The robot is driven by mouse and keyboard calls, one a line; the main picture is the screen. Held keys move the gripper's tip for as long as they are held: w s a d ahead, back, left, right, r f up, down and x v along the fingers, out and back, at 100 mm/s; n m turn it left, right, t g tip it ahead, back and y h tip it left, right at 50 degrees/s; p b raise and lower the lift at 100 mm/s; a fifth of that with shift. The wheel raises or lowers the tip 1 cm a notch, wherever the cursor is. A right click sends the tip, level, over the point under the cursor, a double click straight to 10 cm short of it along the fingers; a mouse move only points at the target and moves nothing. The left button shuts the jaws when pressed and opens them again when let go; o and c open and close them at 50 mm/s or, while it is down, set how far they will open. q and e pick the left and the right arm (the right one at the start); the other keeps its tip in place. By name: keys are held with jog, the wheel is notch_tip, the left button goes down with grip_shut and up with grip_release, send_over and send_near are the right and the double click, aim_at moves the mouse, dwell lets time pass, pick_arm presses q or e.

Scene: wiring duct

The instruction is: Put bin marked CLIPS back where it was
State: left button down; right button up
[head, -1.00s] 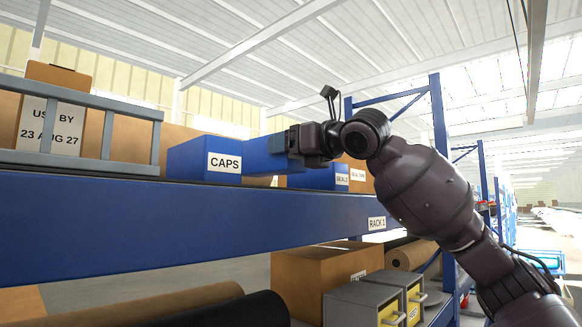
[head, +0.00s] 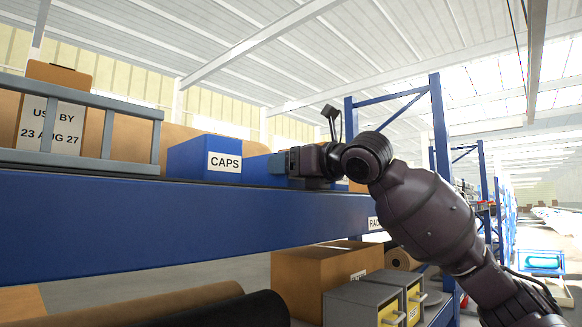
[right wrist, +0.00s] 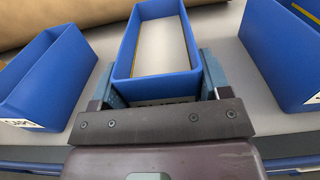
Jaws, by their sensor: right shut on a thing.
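The held blue bin (right wrist: 157,84) is open-topped and looks empty inside. Its front label is mostly hidden by my right gripper (right wrist: 160,88), which is shut on it with one finger along each side. In the head view this bin (head: 257,170) is low at the rack's upper shelf, right of the CAPS bin (head: 204,159). My right gripper (head: 277,164) is at its near end. In the right wrist view the bin sits between two other blue bins, with gaps on both sides. I cannot tell whether it touches the shelf. My left gripper is not in view.
The CAPS bin (right wrist: 48,78) is on the left and another blue bin (right wrist: 284,55) on the right. A brown roll (right wrist: 60,20) lies behind them. The shelf's blue front beam (head: 180,225) runs below. A cardboard box (head: 312,275) stands on the lower level.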

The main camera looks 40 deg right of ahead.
jog(key=o, duration=1.1)
jog(key=shift+s+r, duration=0.1)
jog(key=shift+r, duration=0.05)
jog(key=shift+s, duration=0.35)
pick_arm(q)
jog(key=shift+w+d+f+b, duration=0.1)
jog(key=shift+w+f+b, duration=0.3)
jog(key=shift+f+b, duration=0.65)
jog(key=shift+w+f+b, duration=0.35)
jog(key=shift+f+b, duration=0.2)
jog(key=shift+b, duration=1)
pick_arm(e)
jog(key=shift+s+d, duration=0.15)
jog(key=shift+s, duration=1.7)
jog(key=shift+s+d, duration=0.2)
jog(key=shift+s, duration=1.65)
jog(key=shift+s+d, duration=0.15)
jog(key=shift+s, duration=1.7)
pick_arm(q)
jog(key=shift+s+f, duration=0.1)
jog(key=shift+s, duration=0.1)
